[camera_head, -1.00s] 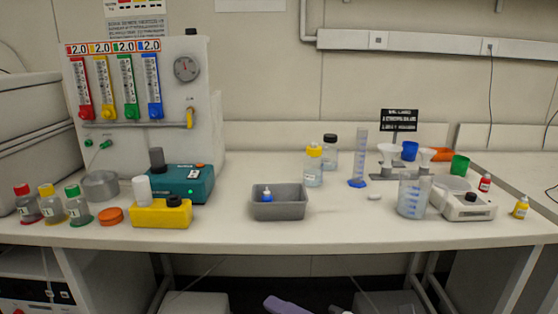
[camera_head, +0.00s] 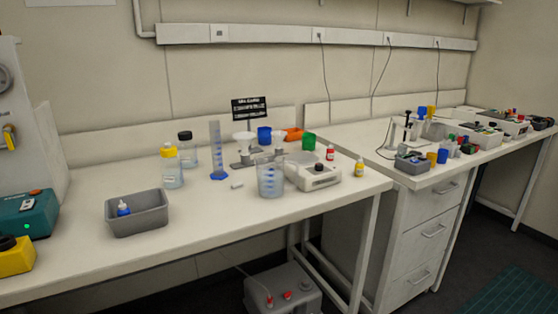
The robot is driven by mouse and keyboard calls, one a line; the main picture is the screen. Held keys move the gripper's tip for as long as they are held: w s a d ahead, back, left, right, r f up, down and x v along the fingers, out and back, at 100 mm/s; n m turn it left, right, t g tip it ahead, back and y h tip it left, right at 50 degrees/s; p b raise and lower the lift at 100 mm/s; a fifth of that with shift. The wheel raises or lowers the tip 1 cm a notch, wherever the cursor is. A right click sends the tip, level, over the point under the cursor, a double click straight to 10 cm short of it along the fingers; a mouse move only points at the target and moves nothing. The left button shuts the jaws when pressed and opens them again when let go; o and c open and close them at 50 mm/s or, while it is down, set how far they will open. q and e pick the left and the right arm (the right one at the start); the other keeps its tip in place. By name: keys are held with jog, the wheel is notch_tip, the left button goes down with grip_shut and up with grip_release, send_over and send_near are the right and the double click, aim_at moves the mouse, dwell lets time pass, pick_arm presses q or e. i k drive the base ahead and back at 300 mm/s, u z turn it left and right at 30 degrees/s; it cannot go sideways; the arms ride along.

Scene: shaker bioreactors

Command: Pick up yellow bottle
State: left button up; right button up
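A small yellow bottle (camera_head: 359,168) with a white label stands upright near the right end of the front bench, beside the white balance (camera_head: 314,178). A small red bottle (camera_head: 330,153) stands just behind and left of it. A larger clear bottle with a yellow cap (camera_head: 171,166) stands further left, behind the grey bin. Neither of my grippers shows in the head view.
The white bench (camera_head: 235,210) has free room along its front edge. A beaker (camera_head: 270,178), a graduated cylinder (camera_head: 217,152) and a grey bin (camera_head: 137,208) stand on it. A second bench with drawers (camera_head: 425,235) and several small items extends right.

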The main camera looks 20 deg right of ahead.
aim_at(358, 170)
jog(key=z, duration=1.3)
